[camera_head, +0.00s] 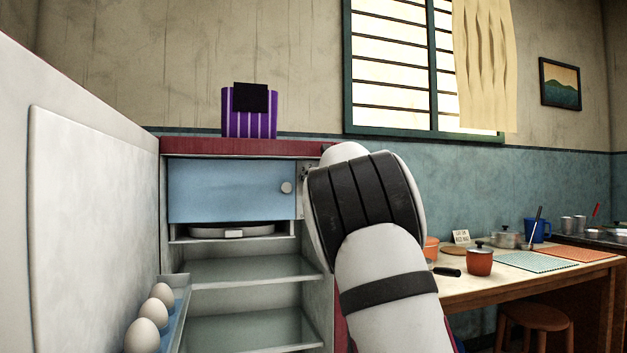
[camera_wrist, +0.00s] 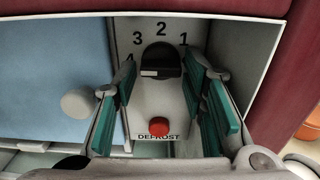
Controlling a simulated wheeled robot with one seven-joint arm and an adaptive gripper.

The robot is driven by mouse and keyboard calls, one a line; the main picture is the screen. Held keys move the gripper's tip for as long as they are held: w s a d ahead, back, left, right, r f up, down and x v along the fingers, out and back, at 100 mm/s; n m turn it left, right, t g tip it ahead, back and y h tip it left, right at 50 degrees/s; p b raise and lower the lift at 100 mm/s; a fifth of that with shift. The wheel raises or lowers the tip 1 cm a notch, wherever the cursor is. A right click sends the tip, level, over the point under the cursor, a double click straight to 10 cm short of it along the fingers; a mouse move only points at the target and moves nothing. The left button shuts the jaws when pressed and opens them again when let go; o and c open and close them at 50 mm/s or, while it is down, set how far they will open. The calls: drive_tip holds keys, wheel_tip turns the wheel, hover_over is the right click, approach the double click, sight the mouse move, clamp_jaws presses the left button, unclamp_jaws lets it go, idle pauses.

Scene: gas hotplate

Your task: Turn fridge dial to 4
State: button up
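The black fridge dial (camera_wrist: 160,58) is in the wrist view, on a pale panel (camera_wrist: 150,106). The numbers 3, 2 and 1 curve above it; a mark at its left is partly hidden by a finger. A small pale patch shows on the dial's front; I cannot tell which number it is set to. My gripper (camera_wrist: 161,80) is open, its teal-padded fingers on either side of the dial, with gaps visible. A red button (camera_wrist: 159,126) marked DEFROST sits below the dial. In the head view my arm hides the dial and gripper at the open fridge (camera_head: 240,147).
The blue freezer door (camera_head: 225,190) is shut; its round knob (camera_wrist: 80,103) is just left of my gripper. The open fridge door (camera_head: 90,190), with several eggs (camera_head: 153,311), stands at the left. A table (camera_head: 480,290) with pots is at the right.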

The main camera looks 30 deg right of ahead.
drive_tip(key=v, duration=1.2)
drive_tip(key=shift+s, duration=0.1)
idle(0.4)
